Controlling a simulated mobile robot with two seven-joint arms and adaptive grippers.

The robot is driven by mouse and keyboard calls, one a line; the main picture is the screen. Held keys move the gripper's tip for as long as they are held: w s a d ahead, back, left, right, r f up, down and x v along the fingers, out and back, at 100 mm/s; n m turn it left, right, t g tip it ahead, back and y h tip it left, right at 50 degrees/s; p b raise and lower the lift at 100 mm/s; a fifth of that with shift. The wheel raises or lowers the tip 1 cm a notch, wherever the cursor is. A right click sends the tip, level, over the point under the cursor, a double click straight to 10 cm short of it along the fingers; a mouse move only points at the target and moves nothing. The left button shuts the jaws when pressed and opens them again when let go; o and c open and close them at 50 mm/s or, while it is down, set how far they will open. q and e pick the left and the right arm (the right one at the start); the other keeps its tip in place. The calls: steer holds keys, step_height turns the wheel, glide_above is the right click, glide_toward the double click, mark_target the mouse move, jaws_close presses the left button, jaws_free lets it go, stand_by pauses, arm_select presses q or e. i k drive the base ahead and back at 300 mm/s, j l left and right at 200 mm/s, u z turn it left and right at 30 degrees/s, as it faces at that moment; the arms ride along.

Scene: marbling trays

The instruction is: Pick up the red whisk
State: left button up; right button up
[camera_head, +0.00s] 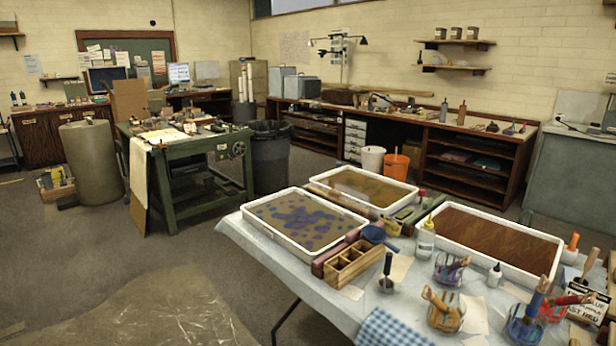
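I cannot clearly make out a red whisk. A reddish-handled tool (571,299) leans out to the right near a glass jar (522,328) of tools at the lower right of the table; its head is hidden or too small to tell. Other jars with colored tools stand nearby, one (446,316) at the front and one (450,272) farther back. The white-covered table (262,250) carries these things. Neither of my grippers is in view.
White-rimmed trays of liquid (304,220) (497,240) fill much of the table. A wooden divided box (353,264), a white bottle (426,238) and a blue checked cloth (393,330) lie among the tools. A green bench (190,160) stands at left. Open floor (130,260) lies left of the table.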

mark_target(576, 299)
steer(key=z, duration=1.6)
steer(key=u, duration=1.1)
steer(key=i+j+z, duration=0.5)
steer(key=k+l, duration=0.05)
steer(key=l, duration=0.05)
